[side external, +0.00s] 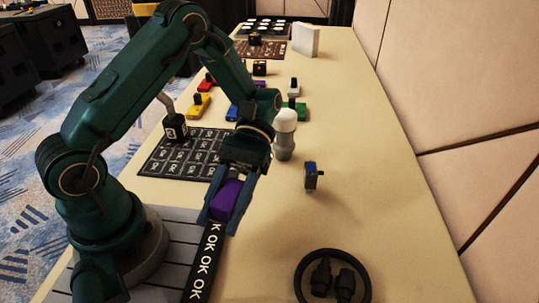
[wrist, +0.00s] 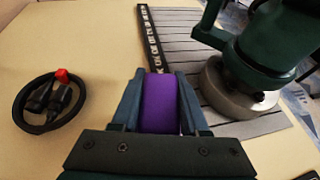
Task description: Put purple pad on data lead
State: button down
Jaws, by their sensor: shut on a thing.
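My gripper (side external: 226,206) is shut on the purple pad (side external: 226,196). In the wrist view the purple pad (wrist: 160,104) sits between the two fingers of my gripper (wrist: 160,95). The pad is near the upper end of a black strip marked "OK" in the side view; whether it touches anything below cannot be told. The data lead (side external: 302,275) is a black coiled cable with two plugs inside its loop, lying on the table at the lower right, apart from my gripper. In the wrist view the data lead (wrist: 35,109) is at the left, with a small red piece (wrist: 62,75) at its rim.
A small blue device (side external: 311,177) and a white-topped grey cylinder (side external: 285,135) stand right of my arm. A black labelled mat (side external: 160,163) lies behind the gripper. Coloured blocks, including a yellow one (side external: 199,106), are farther back. The table between gripper and lead is clear.

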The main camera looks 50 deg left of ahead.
jog(key=w+d+r+n+t+h, duration=0.6)
jog(key=w+d+r+n, duration=0.15)
jog(key=w, duration=0.35)
send_over(342, 297)
jog(key=shift+m, duration=0.25)
jog(key=f, duration=0.4)
jog(key=a+f, duration=0.1)
jog(key=f, duration=0.1)
jog(key=shift+w+f, duration=0.1)
jog(key=shift+f, duration=0.25)
jog(key=shift+d+f+y, duration=0.3)
jog(key=shift+d+f, duration=0.1)
jog(key=shift+d, duration=0.1)
jog(key=shift+f+t, duration=0.3)
jog(key=shift+f, duration=1.6)
jog(key=shift+c, duration=2.1)
grip_release()
jog(key=shift+f, duration=0.1)
